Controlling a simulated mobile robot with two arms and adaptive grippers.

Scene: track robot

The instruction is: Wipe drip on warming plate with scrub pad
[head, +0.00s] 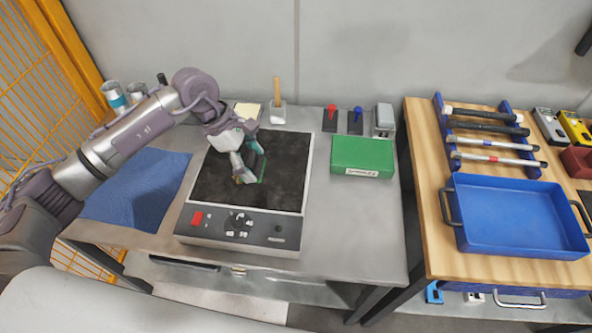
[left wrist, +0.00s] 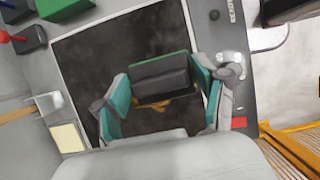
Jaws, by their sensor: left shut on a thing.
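The warming plate (head: 286,165) is a black square top on a grey base with a red switch and a dial at the front; its black top fills the middle of the left wrist view (left wrist: 85,60). My left gripper (head: 250,170) is above the middle of the plate, shut on the scrub pad (left wrist: 160,77), which is dark with green edges. The pad lies between the two teal fingers; I cannot tell whether it touches the plate. A brownish-orange patch (left wrist: 152,104) shows beside the pad, possibly the drip, partly hidden. My right gripper is not in view.
A blue cloth (head: 140,190) lies left of the plate. A green box (head: 362,155) is to its right. A wooden-handled tool in a holder (head: 277,112) and a yellowish pad stack (head: 247,111) stand behind. A blue tray (head: 452,207) is on the wooden bench. The steel tabletop's front right is clear.

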